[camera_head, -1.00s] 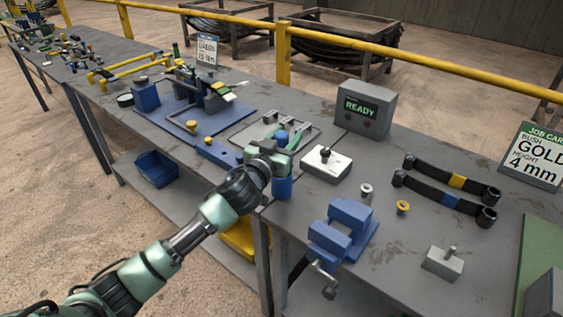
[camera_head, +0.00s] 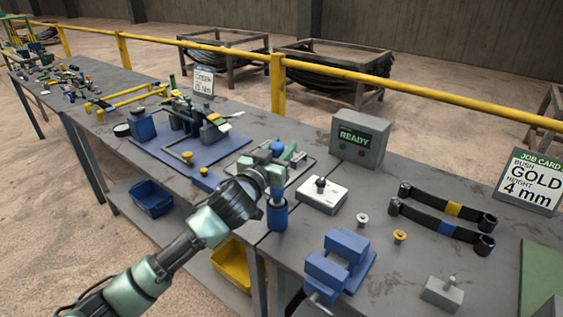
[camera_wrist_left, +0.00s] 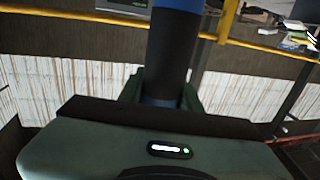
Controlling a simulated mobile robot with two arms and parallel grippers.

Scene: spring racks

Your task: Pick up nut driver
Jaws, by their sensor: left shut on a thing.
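My left gripper (camera_head: 274,172) is shut on the nut driver, an upright tool whose blue top (camera_head: 277,148) sticks up above the fingers. In the left wrist view the nut driver (camera_wrist_left: 170,52) is a dark upright cylinder with blue at its upper end, between the green fingers (camera_wrist_left: 160,92). A blue cylindrical holder (camera_head: 277,214) stands at the front table edge, directly under the gripper. The tool's lower part runs down toward this holder; I cannot tell whether its tip is still inside. My right gripper is out of view.
A white box with a black knob (camera_head: 322,194) and the READY display (camera_head: 360,141) stand to the right. A blue vise (camera_head: 340,264) is at the front. Two black spring leaves (camera_head: 440,212) lie further right. A blue fixture plate (camera_head: 190,155) is at left.

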